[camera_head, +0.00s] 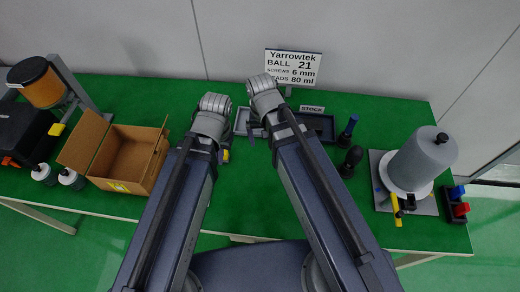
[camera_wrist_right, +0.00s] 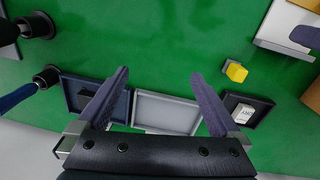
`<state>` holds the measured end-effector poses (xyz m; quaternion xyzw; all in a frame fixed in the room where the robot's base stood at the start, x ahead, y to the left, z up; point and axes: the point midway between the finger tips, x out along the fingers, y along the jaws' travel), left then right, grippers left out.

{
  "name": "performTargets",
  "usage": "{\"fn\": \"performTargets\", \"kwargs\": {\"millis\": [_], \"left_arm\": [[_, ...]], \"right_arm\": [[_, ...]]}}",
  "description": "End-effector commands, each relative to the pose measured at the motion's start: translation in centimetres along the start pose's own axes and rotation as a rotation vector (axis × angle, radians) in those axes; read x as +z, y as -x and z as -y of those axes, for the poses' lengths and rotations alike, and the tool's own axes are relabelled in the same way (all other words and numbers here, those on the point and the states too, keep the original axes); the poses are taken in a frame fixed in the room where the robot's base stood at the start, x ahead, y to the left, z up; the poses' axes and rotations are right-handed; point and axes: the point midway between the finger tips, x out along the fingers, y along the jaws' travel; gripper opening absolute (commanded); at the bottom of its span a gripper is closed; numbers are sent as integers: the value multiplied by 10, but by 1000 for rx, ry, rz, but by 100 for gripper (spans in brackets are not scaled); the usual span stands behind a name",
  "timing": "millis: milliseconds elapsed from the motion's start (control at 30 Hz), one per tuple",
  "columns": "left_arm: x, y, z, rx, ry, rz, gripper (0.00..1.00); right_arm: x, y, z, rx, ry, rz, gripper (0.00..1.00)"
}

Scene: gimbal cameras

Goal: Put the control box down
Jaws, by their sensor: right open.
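My right gripper (camera_head: 265,95) reaches over the back of the green table. In the right wrist view its two fingers (camera_wrist_right: 158,85) are wide apart with nothing between them, above a pale grey tray (camera_wrist_right: 167,111). I cannot say for sure which thing is the control box. A black piece (camera_wrist_right: 88,94) lies in the dark tray (camera_wrist_right: 68,82) at the left, and a small white labelled piece (camera_wrist_right: 243,113) lies in the black tray (camera_wrist_right: 262,108) at the right. My left gripper (camera_head: 212,112) is beside the right one; its fingertips are hidden in the head view.
A yellow piece (camera_wrist_right: 235,72) lies on the mat. An open cardboard box (camera_head: 122,155) stands left; a grey cylinder on a plate (camera_head: 422,160) stands right. Dark-handled tools (camera_head: 349,160) stand near the trays. A sign (camera_head: 292,67) is behind.

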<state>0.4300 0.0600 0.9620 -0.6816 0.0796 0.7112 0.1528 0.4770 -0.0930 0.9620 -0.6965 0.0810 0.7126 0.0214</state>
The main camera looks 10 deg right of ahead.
Motion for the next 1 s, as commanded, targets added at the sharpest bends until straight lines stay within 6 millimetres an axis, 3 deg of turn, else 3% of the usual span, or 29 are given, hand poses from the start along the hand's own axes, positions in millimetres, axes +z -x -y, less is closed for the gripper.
{"fn": "performTargets", "kwargs": {"millis": [33,100,300,1000], "left_arm": [[0,0,0,0,0,0,0],[0,0,0,0,0,0,0],[0,0,0,0,0,0,0],[0,0,0,0,0,0,0]], "right_arm": [[20,0,8,7,127,-2,100],[34,1,16,16,269,-3,100],[52,2,26,28,467,-2,100],[52,2,26,28,477,-2,100]]}}
